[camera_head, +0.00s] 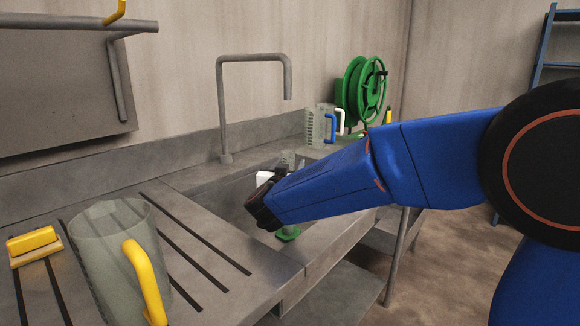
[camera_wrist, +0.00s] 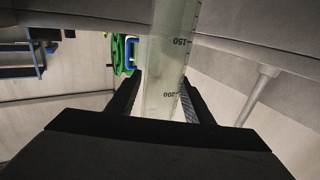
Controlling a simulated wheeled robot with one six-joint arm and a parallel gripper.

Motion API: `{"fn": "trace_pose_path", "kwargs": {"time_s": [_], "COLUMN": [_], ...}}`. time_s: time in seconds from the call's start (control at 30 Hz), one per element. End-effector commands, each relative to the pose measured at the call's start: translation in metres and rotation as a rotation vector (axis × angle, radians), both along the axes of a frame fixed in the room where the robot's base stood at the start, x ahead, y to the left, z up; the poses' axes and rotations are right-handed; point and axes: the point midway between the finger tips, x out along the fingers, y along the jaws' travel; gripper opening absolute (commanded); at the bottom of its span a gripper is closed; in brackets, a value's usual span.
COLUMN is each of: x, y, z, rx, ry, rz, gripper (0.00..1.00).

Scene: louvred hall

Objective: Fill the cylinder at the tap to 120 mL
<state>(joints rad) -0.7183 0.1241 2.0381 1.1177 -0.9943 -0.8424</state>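The measuring cylinder (camera_head: 288,158) is clear, with a green base (camera_head: 288,233). It is upright over the sink basin, in line below the spout of the grey tap (camera_head: 288,92). Part of it is hidden behind my gripper (camera_head: 262,200). In the wrist view the clear cylinder wall (camera_wrist: 165,75) lies between the two fingers of my gripper (camera_wrist: 163,78), which look closed against its sides. I cannot make out a water level or any stream from the tap.
A big clear jug with a yellow handle (camera_head: 148,282) and a yellow brush (camera_head: 32,243) stand on the slotted drainboard (camera_head: 200,265) at left. Clear jugs with blue (camera_head: 331,129) and white handles and a green hose reel (camera_head: 362,88) are behind the sink. Floor is open at right.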

Motion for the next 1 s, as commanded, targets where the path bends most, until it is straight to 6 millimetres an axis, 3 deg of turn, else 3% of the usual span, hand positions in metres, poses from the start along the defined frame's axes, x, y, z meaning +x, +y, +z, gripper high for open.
{"fn": "trace_pose_path", "kwargs": {"time_s": [0.27,0.7,1.0], "x": [-0.005,-0.083,-0.115], "y": [0.001,0.012,0.016], "z": [0.003,0.003,0.003], "rx": [0.000,0.001,0.000], "ry": [-0.001,0.000,0.000], "rz": [0.002,0.004,0.001], "gripper": [0.47,0.47,0.47]}}
